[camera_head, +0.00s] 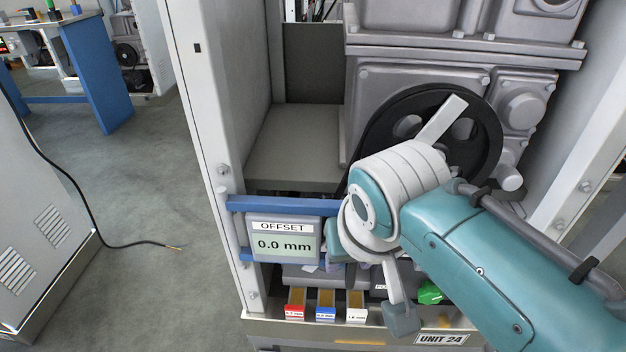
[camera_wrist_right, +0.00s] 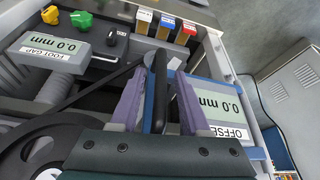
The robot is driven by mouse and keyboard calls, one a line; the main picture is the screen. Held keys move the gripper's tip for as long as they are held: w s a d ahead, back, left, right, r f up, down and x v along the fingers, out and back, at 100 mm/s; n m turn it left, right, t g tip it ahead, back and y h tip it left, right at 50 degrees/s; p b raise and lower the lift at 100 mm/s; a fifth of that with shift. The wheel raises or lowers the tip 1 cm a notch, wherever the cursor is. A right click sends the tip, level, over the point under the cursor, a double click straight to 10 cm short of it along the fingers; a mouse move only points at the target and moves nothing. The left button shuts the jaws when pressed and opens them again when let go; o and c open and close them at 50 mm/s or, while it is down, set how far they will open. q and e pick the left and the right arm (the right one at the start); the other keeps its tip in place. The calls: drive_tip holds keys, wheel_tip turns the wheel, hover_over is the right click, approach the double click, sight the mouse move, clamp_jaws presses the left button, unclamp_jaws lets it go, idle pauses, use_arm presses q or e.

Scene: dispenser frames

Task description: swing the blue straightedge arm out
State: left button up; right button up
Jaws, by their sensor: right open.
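The blue straightedge arm (camera_head: 283,204) lies across the front of the grey cabinet as two level blue bars around the OFFSET display (camera_head: 282,245), which reads 0.0 mm. Its right end is hidden behind my right wrist. My right gripper (camera_head: 338,248) is mostly hidden by that wrist in the head view. In the right wrist view, its two purple fingers (camera_wrist_right: 159,74) stand open on either side of a dark upright bar (camera_wrist_right: 159,95) with a blue part beside it. I cannot tell whether the fingers touch it. My left gripper is out of view.
A black wheel (camera_head: 485,135) and grey machine housing stand behind my wrist. Red, blue and white labelled blocks (camera_head: 326,305) sit below the display. A green knob (camera_head: 430,292) and the FOOT GAP display (camera_wrist_right: 55,47) are close by. Open floor (camera_head: 165,215) lies left of the cabinet.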

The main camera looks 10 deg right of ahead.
clamp_jaws()
idle(0.3)
idle(1.1)
